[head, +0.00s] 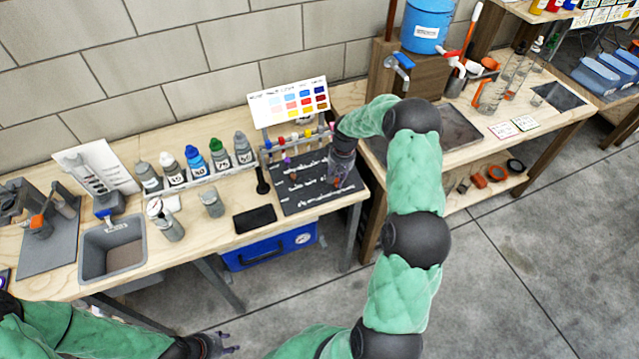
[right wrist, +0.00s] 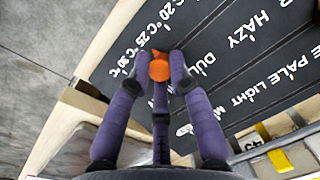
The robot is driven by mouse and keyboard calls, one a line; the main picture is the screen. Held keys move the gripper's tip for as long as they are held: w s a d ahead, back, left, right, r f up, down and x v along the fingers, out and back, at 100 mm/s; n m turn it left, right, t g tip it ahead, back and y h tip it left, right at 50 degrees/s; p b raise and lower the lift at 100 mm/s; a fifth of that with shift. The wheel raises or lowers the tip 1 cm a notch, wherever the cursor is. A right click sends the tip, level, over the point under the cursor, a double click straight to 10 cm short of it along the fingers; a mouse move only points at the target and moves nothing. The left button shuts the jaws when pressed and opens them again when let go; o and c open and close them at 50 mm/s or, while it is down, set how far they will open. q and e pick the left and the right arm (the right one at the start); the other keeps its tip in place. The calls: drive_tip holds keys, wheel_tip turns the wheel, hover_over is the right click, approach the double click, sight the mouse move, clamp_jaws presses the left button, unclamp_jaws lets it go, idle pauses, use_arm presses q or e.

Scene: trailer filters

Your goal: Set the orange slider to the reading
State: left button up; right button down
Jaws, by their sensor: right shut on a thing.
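The orange slider (right wrist: 159,69) is on the dark board (right wrist: 225,65), beside the printed 25°C and 30°C marks in the right wrist view. My right gripper (right wrist: 160,80) is shut on it, with purple fingers on both sides. The fingers hide part of the slider, and its exact setting cannot be told. In the head view the board (head: 298,200) lies at the right end of the bench, with my right gripper (head: 341,172) over its right edge. My left gripper (head: 232,342) is open and empty, low in front of the bench.
A row of capped bottles (head: 196,163), a grey sink (head: 113,250) and a black pad (head: 255,218) share the bench. A colour chart (head: 290,101) stands behind the board. A blue case (head: 270,247) is below. Open floor lies in front.

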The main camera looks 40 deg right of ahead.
drive_tip(key=shift+d, duration=0.5)
drive_tip(key=c, duration=1.4)
unclamp_jaws()
drive_tip(key=shift+c, duration=0.2)
wheel_tip(320, 180, up, 12)
drive_tip(key=shift+s+d, duration=0.3)
drive_tip(key=shift+d, duration=0.1)
drive_tip(key=shift+f, duration=0.1)
